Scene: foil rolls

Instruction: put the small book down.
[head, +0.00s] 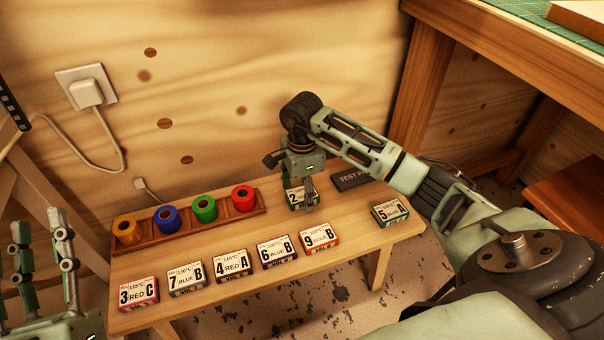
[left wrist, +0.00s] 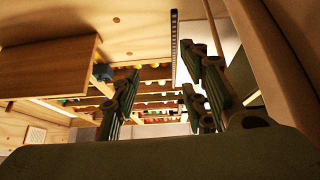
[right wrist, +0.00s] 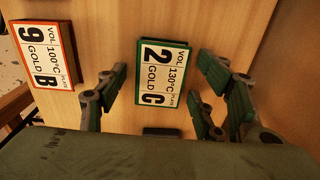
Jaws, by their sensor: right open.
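In the head view the book (head: 293,198) is partly hidden by my right gripper (head: 302,188). In the right wrist view my right gripper (right wrist: 166,84) is open, its fingers on either side of the book with gaps visible. My left gripper (head: 42,232) is at the lower left of the head view, off the bench, with its fingers apart and empty.
Several similar labelled boxes, such as 9 GOLD B (head: 320,238) and 5 A (head: 390,211), lie along the bench. A dark TEST block (head: 352,181) lies right of the gripper. A wooden rack (head: 185,222) holds coloured foil rolls behind. A wooden wall (head: 230,75) stands close behind.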

